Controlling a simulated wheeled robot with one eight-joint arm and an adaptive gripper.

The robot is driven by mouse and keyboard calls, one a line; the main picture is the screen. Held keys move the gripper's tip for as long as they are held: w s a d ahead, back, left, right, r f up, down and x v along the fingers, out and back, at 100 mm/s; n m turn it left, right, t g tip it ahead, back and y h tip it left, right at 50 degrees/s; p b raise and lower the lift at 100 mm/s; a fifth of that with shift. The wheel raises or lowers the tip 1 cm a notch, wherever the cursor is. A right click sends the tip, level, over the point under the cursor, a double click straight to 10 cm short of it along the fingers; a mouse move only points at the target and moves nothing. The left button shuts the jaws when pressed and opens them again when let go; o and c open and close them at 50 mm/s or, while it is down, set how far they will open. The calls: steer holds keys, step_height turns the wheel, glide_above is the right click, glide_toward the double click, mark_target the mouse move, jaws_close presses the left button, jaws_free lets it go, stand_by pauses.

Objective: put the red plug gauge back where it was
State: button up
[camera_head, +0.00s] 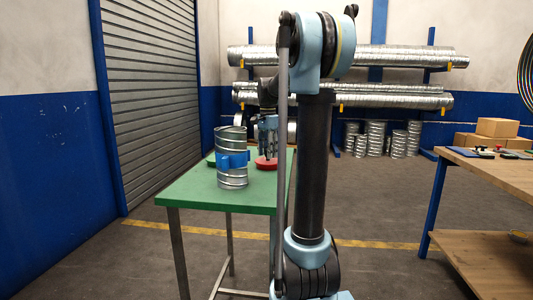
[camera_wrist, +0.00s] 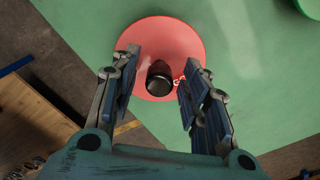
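The red plug gauge is a flat red disc (camera_wrist: 185,38) with a black knob (camera_wrist: 160,78) standing at its middle. In the head view the red disc (camera_head: 266,164) lies on the green table (camera_head: 200,195), right of the spiral duct. My gripper (camera_head: 268,145) is above the disc, pointing down. In the wrist view my gripper (camera_wrist: 160,72) is open, with one finger on each side of the knob and a gap visible at both sides. A small red and white tag shows beside the knob. The exact height of the fingertips over the disc is hard to tell.
A metal spiral duct (camera_head: 232,180) with a blue band stands upright on the green table. A green disc (camera_wrist: 310,6) lies behind it, partly hidden. A wooden table (camera_head: 500,172) at right holds dark pads and a small red item. Duct racks stand behind.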

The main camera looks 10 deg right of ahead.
steer(key=shift+r, duration=0.15)
step_height(320, 180, up, 12)
stand_by(0.6)
